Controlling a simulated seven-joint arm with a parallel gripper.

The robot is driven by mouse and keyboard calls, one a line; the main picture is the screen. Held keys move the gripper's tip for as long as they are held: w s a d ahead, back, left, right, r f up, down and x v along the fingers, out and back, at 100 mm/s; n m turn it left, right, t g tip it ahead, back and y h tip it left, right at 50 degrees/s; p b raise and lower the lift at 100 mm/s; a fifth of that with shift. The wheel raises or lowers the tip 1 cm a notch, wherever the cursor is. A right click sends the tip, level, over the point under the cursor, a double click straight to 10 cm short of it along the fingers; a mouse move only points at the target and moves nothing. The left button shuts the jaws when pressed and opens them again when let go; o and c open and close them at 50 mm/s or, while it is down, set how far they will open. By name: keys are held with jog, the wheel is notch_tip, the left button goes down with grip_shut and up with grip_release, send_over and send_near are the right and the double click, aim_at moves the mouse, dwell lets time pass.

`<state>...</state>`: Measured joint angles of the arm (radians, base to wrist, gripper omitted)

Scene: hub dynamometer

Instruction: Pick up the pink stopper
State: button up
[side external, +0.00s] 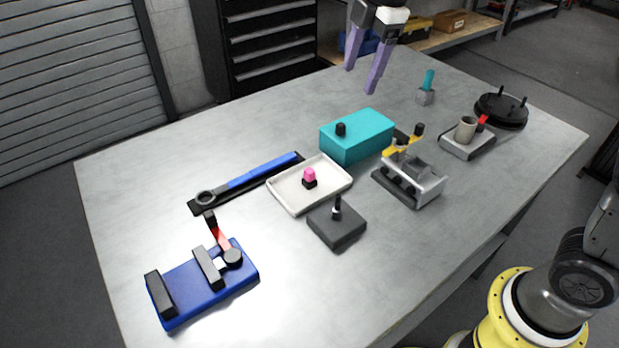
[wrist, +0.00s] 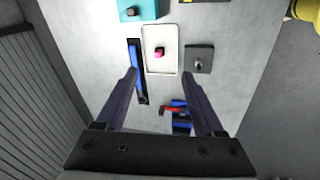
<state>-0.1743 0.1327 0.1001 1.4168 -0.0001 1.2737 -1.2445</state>
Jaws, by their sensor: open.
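The pink stopper (side external: 310,174) has a dark base and sits upright in a shallow white tray (side external: 278,197). In the wrist view the stopper (wrist: 159,51) and the tray (wrist: 150,67) lie ahead, between the lines of my two fingers. My gripper (side external: 364,82) is open and empty, with purple fingers. It is high above the far side of the table, up and to the right of the stopper in the side external view. In the wrist view my gripper (wrist: 165,78) has its fingers wide apart, touching nothing.
Around the tray are a teal box (side external: 345,145) with a black knob, a dark block (side external: 336,228) with a peg, a blue-handled wrench (side external: 250,181) and a grey clamp fixture (side external: 412,183). A blue vise (side external: 205,285) stands at front left. Bare table lies left of the wrench.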

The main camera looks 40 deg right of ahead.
jog(key=w+a+f+n+g, duration=0.1)
jog(key=w+a+f+g, duration=0.1)
jog(key=w+a+f, duration=0.45)
send_over(309, 170)
notch_tip(309, 170, down, 7)
jog(key=shift+n+g, duration=0.3)
jog(key=shift+n, duration=0.1)
jog(key=f, duration=0.7)
jog(key=shift+a+f, duration=0.1)
jog(key=shift+a, duration=0.15)
jog(key=shift+d+f, duration=0.15)
jog(key=shift+f, duration=1.3)
jog(key=shift+d+f, duration=0.15)
jog(key=shift+f, duration=1.3)
grip_shut()
